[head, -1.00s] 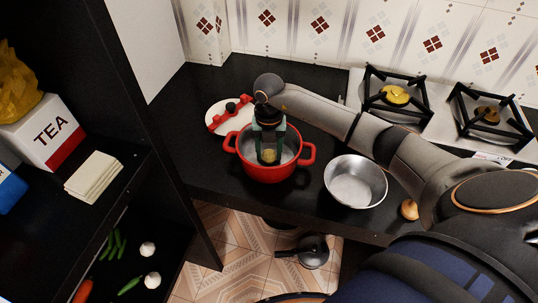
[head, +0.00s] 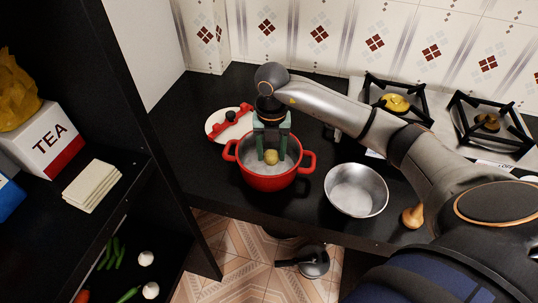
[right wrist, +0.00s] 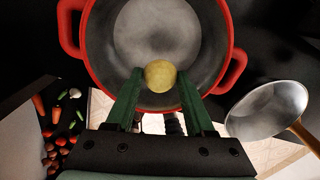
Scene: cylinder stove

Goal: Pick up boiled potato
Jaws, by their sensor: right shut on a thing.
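The boiled potato (head: 271,157) is a small round yellow-brown thing inside the red pot (head: 262,182), which stands on the black counter. My right gripper (head: 271,151) points down over the pot, its green fingers shut on the potato. In the right wrist view the potato (right wrist: 160,75) sits between the two fingertips (right wrist: 160,88), with the grey inside of the red pot (right wrist: 229,60) behind it. The potato looks to be held above the pot's bottom, but its exact height is hard to tell. My left gripper is not in view.
The stove (head: 432,122) is at the back right. A dark shelf with a TEA box (head: 45,140) stands at left.

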